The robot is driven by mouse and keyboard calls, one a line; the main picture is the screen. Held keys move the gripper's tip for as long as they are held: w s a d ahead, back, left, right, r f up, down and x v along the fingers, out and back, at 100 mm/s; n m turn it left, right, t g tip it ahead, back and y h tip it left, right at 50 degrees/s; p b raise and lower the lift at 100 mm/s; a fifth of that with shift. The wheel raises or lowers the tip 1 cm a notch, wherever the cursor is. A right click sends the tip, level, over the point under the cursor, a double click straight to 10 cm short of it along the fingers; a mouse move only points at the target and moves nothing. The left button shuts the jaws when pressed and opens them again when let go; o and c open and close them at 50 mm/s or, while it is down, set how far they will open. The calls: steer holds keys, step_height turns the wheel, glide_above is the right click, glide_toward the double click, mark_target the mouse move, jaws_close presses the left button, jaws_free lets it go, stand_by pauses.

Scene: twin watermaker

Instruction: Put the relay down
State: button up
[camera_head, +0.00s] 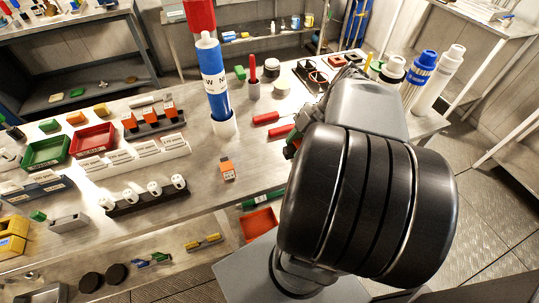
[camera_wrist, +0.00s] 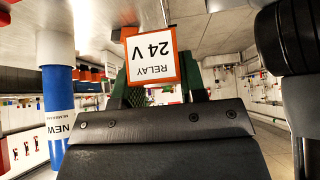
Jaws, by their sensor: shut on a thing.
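The relay (camera_wrist: 152,55) is an orange block with a white label reading "RELAY 24 V", upside down in the wrist view. My gripper (camera_wrist: 160,88) is shut on it, with green fingers on either side. In the head view my arm hides most of the gripper and the held relay does not show clearly. The grey bench top (camera_head: 255,185) lies left of my arm. I cannot tell whether the relay touches any surface.
A rack of orange relays (camera_head: 155,118), a red tray (camera_head: 93,140) and a black holder with white parts (camera_head: 147,195) stand left. Red-handled tools (camera_head: 267,118) lie behind.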

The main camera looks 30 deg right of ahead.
steer(key=w+a+f, duration=0.2)
steer(key=w, duration=0.2)
glide_above(257, 164)
steer(key=s+d, duration=0.1)
steer(key=d, duration=0.2)
steer(key=f, duration=0.5)
steer(key=shift+s+a+f, duration=0.15)
steer(key=shift+a+f, duration=0.05)
steer(key=shift+a, duration=0.05)
steer(key=shift+a+f, duration=0.1)
steer(key=shift+f, duration=0.15)
steer(key=shift+w+f+p, duration=0.15)
steer(key=shift+w+f, duration=0.05)
steer(key=shift+f, duration=0.7)
steer(key=shift+w+f+p, duration=0.15)
steer(key=shift+f, duration=0.7)
steer(key=shift+f, duration=0.2)
steer(key=o, duration=1)
steer(key=shift+r, duration=0.1)
steer(key=shift+r, duration=0.1)
